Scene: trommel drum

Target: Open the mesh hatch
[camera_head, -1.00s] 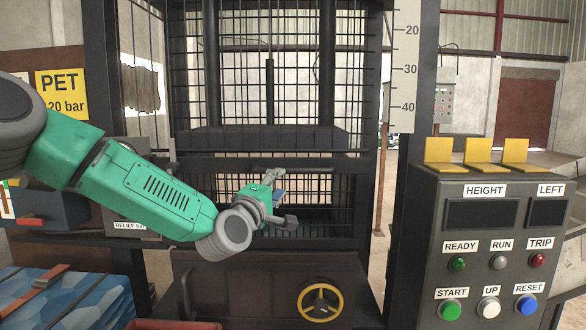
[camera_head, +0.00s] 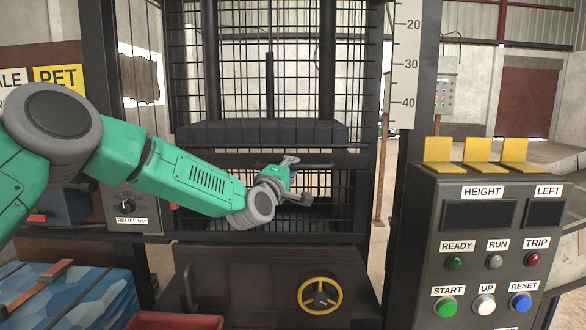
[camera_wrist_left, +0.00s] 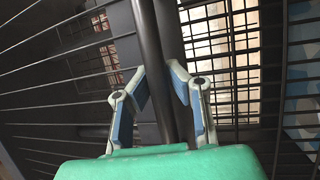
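The mesh hatch (camera_head: 345,60) is a dark wire grid in a black frame at the centre of the head view. A dark horizontal handle bar (camera_head: 322,164) crosses it, below a heavy black block. My left gripper (camera_head: 299,179) is at this bar, its fingers spread, one higher and one lower. In the left wrist view, the left gripper (camera_wrist_left: 159,76) has its two blue-padded fingers on either side of a dark bar (camera_wrist_left: 150,40), with the mesh behind. The fingers look open around the bar; I cannot tell whether they touch it. My right gripper is not in view.
A control console (camera_head: 480,220) with buttons and yellow-covered switches stands at the right. A yellow handwheel (camera_head: 320,296) sits low in the middle. A relief knob panel (camera_head: 130,205) is at the left. Blue bales (camera_head: 70,300) and a red bin (camera_head: 172,321) are at lower left.

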